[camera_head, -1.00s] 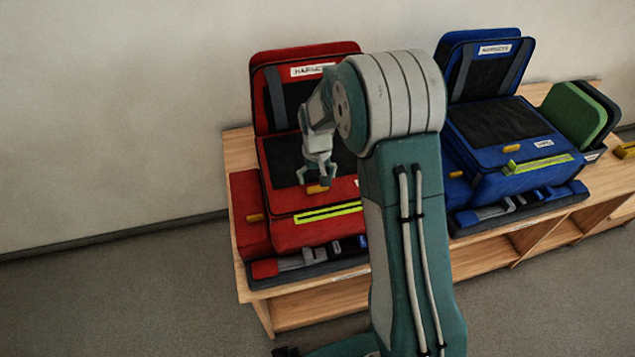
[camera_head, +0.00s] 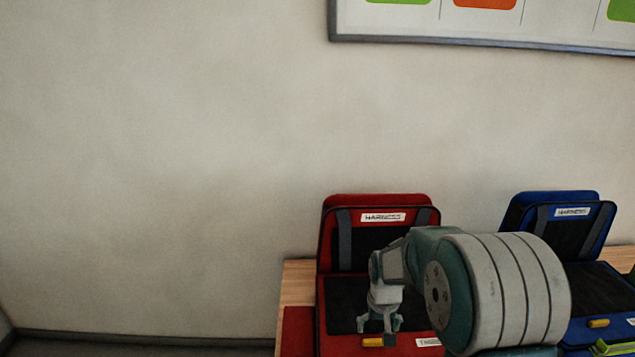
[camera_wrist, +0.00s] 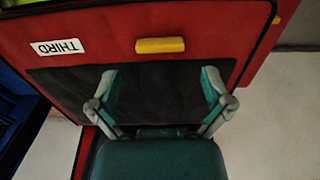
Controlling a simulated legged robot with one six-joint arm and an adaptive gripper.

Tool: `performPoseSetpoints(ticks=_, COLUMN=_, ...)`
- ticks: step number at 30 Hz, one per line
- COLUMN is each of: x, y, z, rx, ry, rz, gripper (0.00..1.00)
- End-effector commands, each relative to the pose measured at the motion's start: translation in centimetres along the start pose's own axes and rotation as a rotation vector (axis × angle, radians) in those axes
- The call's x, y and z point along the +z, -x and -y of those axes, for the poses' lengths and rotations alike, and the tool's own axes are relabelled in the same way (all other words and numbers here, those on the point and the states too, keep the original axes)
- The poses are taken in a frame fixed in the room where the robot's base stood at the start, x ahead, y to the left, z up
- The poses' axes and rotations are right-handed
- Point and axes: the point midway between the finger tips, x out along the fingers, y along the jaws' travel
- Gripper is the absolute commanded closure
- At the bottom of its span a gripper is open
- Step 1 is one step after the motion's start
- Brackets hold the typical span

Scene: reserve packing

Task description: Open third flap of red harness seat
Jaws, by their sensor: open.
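The red harness seat (camera_head: 325,305) stands at the lower middle of the head view, its back panel (camera_head: 384,217) upright with a HARNESS label. Its front flap shows a black pad (camera_head: 346,290), a yellow tab (camera_head: 372,342) and a white label (camera_head: 428,342). In the wrist view the label (camera_wrist: 58,47) reads THIRD, upside down, beside the yellow tab (camera_wrist: 160,45). My gripper (camera_head: 379,326) points down over the flap, close to the tab. In the wrist view its open, empty fingers (camera_wrist: 160,77) are spread over the black pad. Whether they touch it cannot be told.
A blue harness seat (camera_head: 590,280) stands to the right, partly hidden by my arm. Both seats are on a wooden bench (camera_head: 298,285) against a pale wall. A framed board (camera_head: 480,40) hangs above. The floor left of the bench is clear.

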Motion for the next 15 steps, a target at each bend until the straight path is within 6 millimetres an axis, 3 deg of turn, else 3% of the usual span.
performPoseSetpoints(ticks=1, x=0.6, y=2.2, z=0.0, rx=0.0, ry=0.0, rz=-0.027, gripper=0.0)
performPoseSetpoints(ticks=6, x=3.2, y=7.6, z=0.0, rx=0.0, ry=0.0, rz=-0.09, gripper=0.0)
performPoseSetpoints(ticks=15, x=9.3, y=15.2, z=0.0, rx=0.0, ry=0.0, rz=-0.203, gripper=0.0)
